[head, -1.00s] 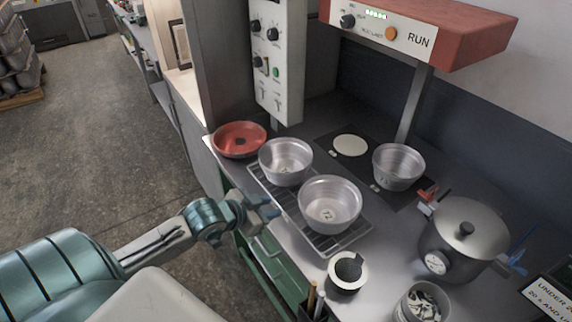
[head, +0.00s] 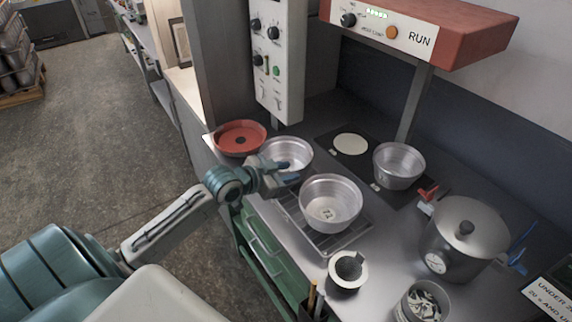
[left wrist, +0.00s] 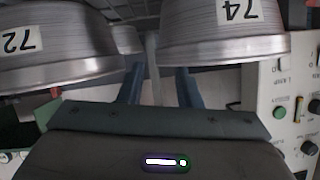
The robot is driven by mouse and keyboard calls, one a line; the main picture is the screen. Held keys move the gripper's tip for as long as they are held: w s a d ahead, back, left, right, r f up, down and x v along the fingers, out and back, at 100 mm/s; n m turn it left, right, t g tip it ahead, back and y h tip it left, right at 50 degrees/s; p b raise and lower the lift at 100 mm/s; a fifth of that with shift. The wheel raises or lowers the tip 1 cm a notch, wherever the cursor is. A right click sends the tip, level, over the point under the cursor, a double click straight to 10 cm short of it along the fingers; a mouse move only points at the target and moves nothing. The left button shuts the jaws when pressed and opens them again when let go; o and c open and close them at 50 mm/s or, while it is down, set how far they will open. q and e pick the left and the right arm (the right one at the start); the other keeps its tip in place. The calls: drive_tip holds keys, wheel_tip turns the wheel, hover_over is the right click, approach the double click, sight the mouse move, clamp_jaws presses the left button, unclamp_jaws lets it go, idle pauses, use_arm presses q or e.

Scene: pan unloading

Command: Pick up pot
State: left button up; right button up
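Several open silver metal pots stand here. One pot (head: 285,150) is at the back of a wire rack and another pot (head: 330,205) is at its front. A third pot (head: 399,166) is by the dark hob. A lidded grey pot (head: 465,235) with a dial stands at the right. My left gripper (head: 287,172) is beside the back rack pot, partly covering it. In the left wrist view, the fingers (left wrist: 160,85) are apart and empty, between a pot labelled 72 (left wrist: 60,50) and a pot labelled 74 (left wrist: 225,35). My right gripper is not in view.
A red pan (head: 238,138) lies at the counter's back left corner. A small round container (head: 347,272) and a cup of bits (head: 425,300) stand at the front. A control panel (head: 275,62) rises behind, and a red hood (head: 430,25) overhangs the hob.

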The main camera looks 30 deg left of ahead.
sight(300, 169)
use_arm(q)
drive_tip(key=shift+w+d, duration=0.15)
drive_tip(key=shift+w, duration=0.15)
drive_tip(key=p+x, duration=0.2)
drive_tip(key=x, duration=0.2)
drive_tip(key=shift+w+d+f, duration=0.15)
drive_tip(key=shift+w, duration=0.2)
drive_tip(key=shift+s, duration=0.1)
drive_tip(key=c, duration=0.6)
clamp_jaws()
